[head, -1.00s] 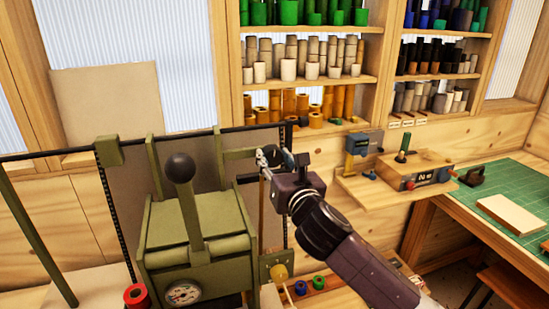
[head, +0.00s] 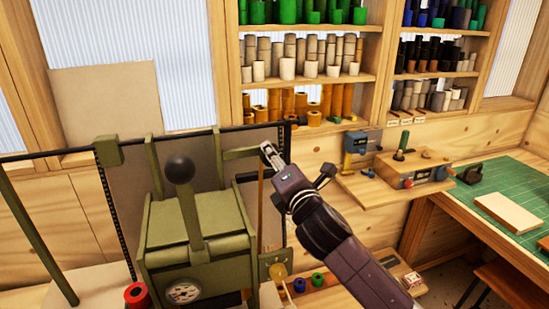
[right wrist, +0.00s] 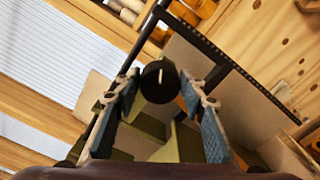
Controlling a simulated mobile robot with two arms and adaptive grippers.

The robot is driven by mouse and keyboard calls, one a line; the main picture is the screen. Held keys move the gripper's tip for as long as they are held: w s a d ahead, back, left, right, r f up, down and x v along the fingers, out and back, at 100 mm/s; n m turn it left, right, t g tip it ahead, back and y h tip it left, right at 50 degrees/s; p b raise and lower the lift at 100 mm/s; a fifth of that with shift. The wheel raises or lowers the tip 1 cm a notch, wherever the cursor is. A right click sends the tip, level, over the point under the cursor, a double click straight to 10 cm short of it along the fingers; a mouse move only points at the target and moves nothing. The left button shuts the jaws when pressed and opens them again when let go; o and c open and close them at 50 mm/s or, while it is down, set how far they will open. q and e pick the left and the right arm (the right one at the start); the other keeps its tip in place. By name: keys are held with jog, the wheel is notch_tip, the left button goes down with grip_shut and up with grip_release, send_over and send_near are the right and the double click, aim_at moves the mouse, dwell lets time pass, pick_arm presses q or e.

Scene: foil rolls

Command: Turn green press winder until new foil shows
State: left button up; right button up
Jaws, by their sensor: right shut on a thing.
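The green press (head: 198,215) stands left of centre in the head view, with a black ball-topped lever (head: 180,168) in front. My right gripper (head: 266,148) is at the press's upper right, beside its green side arm (head: 238,153). In the right wrist view, its two blue-padded fingers (right wrist: 160,92) are shut on a round black winder knob (right wrist: 159,84) with a pale line on its face. In the head view the gripper hides this knob. A narrow brown strip (head: 262,205) hangs below the gripper; whether it is foil I cannot tell. My left gripper is out of view.
A dark rail (head: 60,153) crosses behind the press. Shelves of foil rolls (head: 312,68) stand behind. A small wall shelf with a device (head: 415,166) and a green-matted bench (head: 505,190) are to the right. Small rolls (head: 300,285) sit low in front.

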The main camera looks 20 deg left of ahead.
jog(key=shift+f+m, duration=0.2)
jog(key=shift+m, duration=3.8)
jog(key=o, duration=1.1)
jog(key=shift+o, duration=0.2)
jog(key=v, duration=1.2)
jog(key=shift+w, duration=0.1)
